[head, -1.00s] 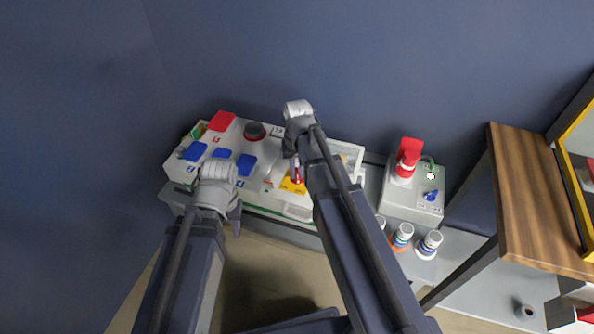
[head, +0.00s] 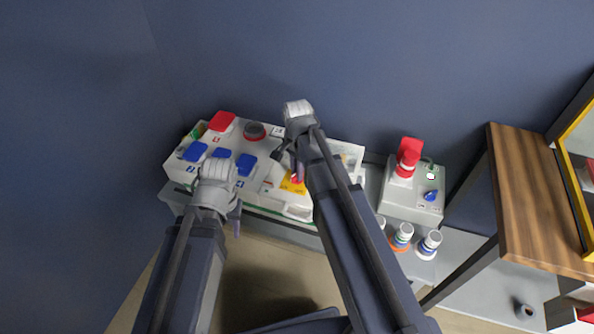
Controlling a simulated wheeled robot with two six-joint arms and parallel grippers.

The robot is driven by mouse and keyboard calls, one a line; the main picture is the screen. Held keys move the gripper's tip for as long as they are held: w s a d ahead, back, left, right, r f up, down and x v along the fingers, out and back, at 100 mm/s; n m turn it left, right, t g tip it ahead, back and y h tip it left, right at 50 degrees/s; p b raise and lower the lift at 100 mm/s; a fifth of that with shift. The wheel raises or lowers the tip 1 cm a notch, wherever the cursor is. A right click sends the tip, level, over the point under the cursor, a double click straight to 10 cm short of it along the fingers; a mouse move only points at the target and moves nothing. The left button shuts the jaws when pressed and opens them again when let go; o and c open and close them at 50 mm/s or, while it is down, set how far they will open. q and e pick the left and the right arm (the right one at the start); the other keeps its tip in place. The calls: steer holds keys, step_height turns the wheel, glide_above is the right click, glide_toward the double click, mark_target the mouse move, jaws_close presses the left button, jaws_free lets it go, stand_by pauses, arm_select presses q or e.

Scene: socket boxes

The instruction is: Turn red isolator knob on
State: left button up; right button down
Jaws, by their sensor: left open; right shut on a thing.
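The red isolator knob (head: 299,180) sits on a yellow plate (head: 291,187) on the front of the white socket box (head: 258,151). My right gripper (head: 298,174) reaches down over it and is shut on the knob. The gripper and arm hide most of the knob, so its exact angle is hard to tell. My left gripper (head: 237,222) is open and empty in front of the box, left of the knob.
The box also carries blue socket lids (head: 220,154), a red lid (head: 222,121) and a dark round knob (head: 254,131). A second box (head: 412,196) with a red plug stands right, with several loose plugs (head: 401,236) in front. A wooden shelf (head: 541,200) is further right.

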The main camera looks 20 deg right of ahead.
steer(key=shift+m, duration=1.9)
steer(key=c, duration=0.9)
jaws_free()
steer(key=shift+o, duration=0.2)
steer(key=shift+r, duration=0.1)
step_height(320, 180, up, 8)
steer(key=p, duration=0.8)
steer(key=shift+f, duration=0.2)
